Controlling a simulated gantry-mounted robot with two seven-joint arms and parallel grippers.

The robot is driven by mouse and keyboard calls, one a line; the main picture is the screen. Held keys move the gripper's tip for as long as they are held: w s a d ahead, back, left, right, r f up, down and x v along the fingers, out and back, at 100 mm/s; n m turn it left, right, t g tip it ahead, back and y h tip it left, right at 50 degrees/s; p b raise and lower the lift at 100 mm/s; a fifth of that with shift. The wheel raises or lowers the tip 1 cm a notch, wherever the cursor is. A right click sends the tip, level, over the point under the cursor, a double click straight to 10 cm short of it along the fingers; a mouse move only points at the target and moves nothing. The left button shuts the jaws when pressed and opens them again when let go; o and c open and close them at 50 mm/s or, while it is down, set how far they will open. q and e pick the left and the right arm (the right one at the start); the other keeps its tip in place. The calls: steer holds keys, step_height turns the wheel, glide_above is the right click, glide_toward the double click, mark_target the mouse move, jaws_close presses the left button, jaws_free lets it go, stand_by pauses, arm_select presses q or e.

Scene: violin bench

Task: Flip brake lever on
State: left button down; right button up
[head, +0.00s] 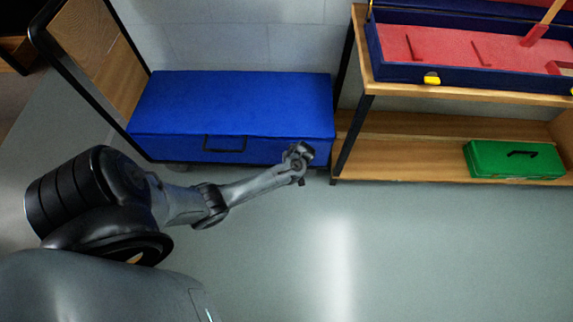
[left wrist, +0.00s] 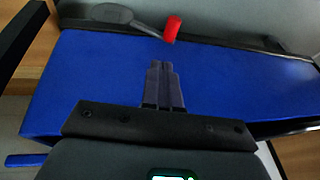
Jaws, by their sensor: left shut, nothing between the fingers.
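A dark lever with a red tip (left wrist: 171,29) shows at the top of the left wrist view, along the far edge of a blue surface. Its dark arm runs from a rounded grey part to the red tip. I cannot pick it out in the head view. My left gripper (head: 300,155) is at the right front of the blue box (head: 235,105) in the head view. In the left wrist view its fingers (left wrist: 160,66) are together and empty, pointing toward the lever and apart from it in the picture. My right gripper is not in view.
A wooden shelf unit (head: 430,172) stands to the right, with a green case (head: 515,159) below and an open blue case with red lining (head: 470,52) on top. A black-framed panel (head: 90,50) stands at the left. The floor (head: 400,250) in front is clear.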

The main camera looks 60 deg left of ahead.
arm_select(q)
steer(key=s+b+x, duration=0.2)
steer(key=b+x, duration=0.7)
steer(key=x, duration=0.4)
steer(key=shift+w, duration=0.1)
